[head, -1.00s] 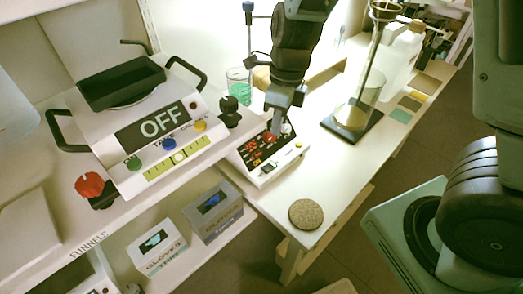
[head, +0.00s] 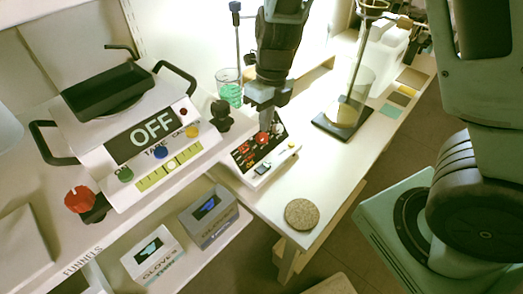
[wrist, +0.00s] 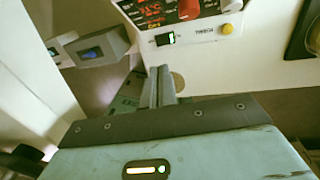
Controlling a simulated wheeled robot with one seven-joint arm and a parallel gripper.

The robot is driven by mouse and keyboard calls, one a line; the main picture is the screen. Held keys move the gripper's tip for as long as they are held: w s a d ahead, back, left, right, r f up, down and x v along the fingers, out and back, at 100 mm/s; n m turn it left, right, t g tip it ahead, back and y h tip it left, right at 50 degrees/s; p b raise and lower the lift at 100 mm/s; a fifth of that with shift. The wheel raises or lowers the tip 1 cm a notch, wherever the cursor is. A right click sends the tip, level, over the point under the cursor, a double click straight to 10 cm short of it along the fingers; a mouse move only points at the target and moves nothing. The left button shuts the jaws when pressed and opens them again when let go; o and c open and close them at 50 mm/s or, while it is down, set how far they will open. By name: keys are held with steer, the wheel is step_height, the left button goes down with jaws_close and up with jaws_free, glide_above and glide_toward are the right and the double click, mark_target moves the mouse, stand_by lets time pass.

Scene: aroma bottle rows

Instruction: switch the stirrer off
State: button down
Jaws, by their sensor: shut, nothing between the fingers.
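The stirrer (head: 284,157) is a white box with a black front panel, red display digits, a red knob (head: 262,138), a dark rocker switch and a yellow button. It sits on the white bench. In the wrist view the stirrer (wrist: 197,30) is at the top, with its rocker switch (wrist: 165,39) showing a pale lit mark and the yellow button (wrist: 227,29) to the right. My gripper (head: 265,127) points down over the stirrer's panel, close to the red knob. Its fingers (wrist: 158,72) are together and empty, below the switch in the wrist view. Whether they touch the stirrer is unclear.
A scale reading OFF (head: 115,150) stands to the left, with a dark joystick-like knob (head: 221,112) beside the stirrer. A green-liquid beaker (head: 230,91) is behind. A cork disc (head: 301,214) lies in front, and a stand (head: 342,121) is at right. Glove boxes (head: 208,212) sit below.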

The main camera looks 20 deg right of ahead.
mark_target(260, 169)
steer(key=f+b, duration=0.1)
steer(key=f, duration=0.3)
steer(key=a+f, duration=0.1)
steer(key=f, duration=0.4)
steer(key=f+b, duration=0.1)
steer(key=f, duration=0.3)
steer(key=shift+s+a+f+b, duration=0.15)
steer(key=shift+s+a+b, duration=0.15)
steer(key=shift+s+a, duration=0.05)
steer(key=shift+f, duration=0.2)
steer(key=shift+s+a+f, duration=0.1)
steer(key=shift+a+f, duration=0.05)
steer(key=shift+f, duration=0.05)
steer(key=shift+w+d+r+p, duration=0.1)
steer(key=shift+w+d+p, duration=0.3)
steer(key=shift+d, duration=0.35)
steer(key=shift+r, duration=0.1)
